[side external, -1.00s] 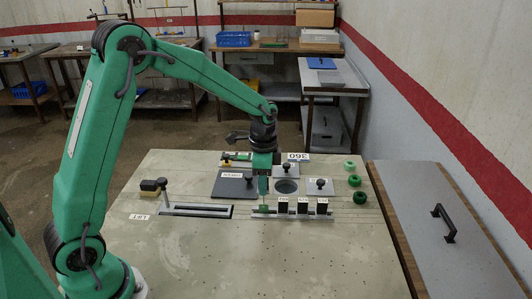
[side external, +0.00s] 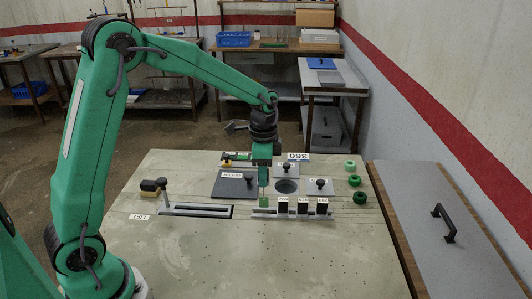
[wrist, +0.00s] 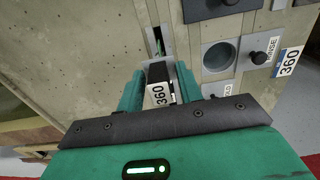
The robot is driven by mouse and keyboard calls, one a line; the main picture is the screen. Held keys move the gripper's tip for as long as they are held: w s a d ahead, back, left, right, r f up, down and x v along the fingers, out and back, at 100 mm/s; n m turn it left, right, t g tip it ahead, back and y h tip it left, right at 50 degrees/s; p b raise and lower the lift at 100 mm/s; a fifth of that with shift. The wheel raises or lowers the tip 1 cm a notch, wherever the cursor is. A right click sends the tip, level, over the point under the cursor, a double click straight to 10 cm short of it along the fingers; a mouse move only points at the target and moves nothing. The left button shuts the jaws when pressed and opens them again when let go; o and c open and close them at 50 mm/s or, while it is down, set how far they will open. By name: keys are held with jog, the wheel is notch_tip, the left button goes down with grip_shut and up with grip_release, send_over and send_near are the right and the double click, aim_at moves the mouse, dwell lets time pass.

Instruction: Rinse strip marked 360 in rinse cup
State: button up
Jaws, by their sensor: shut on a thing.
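My gripper (side external: 264,186) points straight down over the left end of the rack and is shut on a strip (side external: 263,201). The strip's green lower part shows below the jaws. In the wrist view my gripper (wrist: 160,82) holds the strip by its dark top, and a white label there reads 360 (wrist: 158,93). Strip and jaws are left of an open round cup (side external: 287,187), which also shows in the wrist view (wrist: 218,56). Beside that opening is a knobbed plate (wrist: 258,57) with a label reading RINSE. I cannot tell whether the strip's bottom clears the rack.
Several black-topped strips (side external: 303,206) stand in the rack (side external: 275,215) to the right. A dark knobbed plate (side external: 232,188) lies left of the cup, another grey one (side external: 320,187) right. A 360 sign (side external: 298,156) stands behind. Green rings (side external: 360,197) lie at right. The table front is clear.

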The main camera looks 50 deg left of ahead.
jog(key=shift+w, duration=0.15)
jog(key=w+a+r, duration=0.1)
jog(key=w+a, duration=0.3)
jog(key=w, duration=0.9)
jog(key=shift+a, duration=0.15)
jog(key=shift+f, duration=0.1)
notch_tip(320, 180, down, 10)
dwell(1.3)
dwell(0.5)
